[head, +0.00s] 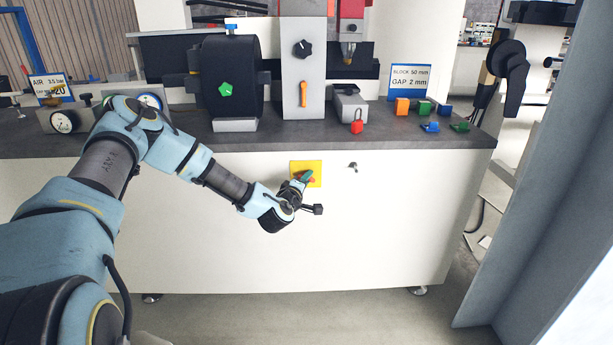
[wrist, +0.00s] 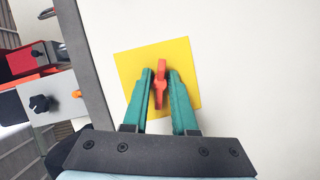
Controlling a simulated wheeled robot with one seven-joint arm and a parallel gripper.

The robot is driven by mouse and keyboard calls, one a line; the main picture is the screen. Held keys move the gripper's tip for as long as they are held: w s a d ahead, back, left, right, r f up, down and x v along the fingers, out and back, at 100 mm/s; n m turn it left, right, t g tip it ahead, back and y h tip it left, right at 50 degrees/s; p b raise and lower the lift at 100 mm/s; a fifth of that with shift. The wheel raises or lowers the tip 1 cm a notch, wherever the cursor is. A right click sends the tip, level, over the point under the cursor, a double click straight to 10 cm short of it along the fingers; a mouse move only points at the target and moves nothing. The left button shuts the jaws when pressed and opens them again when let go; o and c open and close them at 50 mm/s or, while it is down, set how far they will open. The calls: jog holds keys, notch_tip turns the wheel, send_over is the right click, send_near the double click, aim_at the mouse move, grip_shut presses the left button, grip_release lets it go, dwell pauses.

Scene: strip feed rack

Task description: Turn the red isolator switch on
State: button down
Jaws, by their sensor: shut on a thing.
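The red isolator switch (wrist: 161,79) is a red handle on a yellow square plate (wrist: 128,68) on the white front panel of the bench. In the wrist view the handle points nearly along the fingers, slightly tilted. My gripper (wrist: 162,84) has its teal fingers on both sides of the handle and is shut on it. In the head view my gripper (head: 303,177) is at the yellow plate (head: 315,168), and most of the red handle is hidden behind the fingers.
A small metal lock or knob (head: 353,167) sits on the panel right of the plate. Above, the grey worktop (head: 420,142) carries a red padlock (head: 357,122), coloured blocks (head: 402,106), a black reel (head: 228,80) and a grey control box (head: 290,75). The panel below the switch is clear.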

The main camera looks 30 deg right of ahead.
jog(key=m+y+p, duration=0.1)
jog(key=m, duration=0.2)
jog(key=shift+r+p, duration=0.2)
jog(key=shift+p, duration=0.15)
jog(key=m+y+p, duration=0.1)
jog(key=m+y, duration=0.1)
jog(key=shift+d+f+m, duration=0.1)
jog(key=shift+m, duration=0.3)
jog(key=shift+m+y, duration=0.8)
jog(key=shift+m, duration=0.4)
jog(key=shift+f+m+t+y, duration=0.1)
jog(key=shift+m+t+y, duration=0.2)
jog(key=shift+m+y, duration=0.65)
jog(key=shift+m, duration=0.25)
jog(key=shift+f, duration=0.1)
jog(key=c, duration=1)
grip_release()
jog(key=shift+o, duration=0.2)
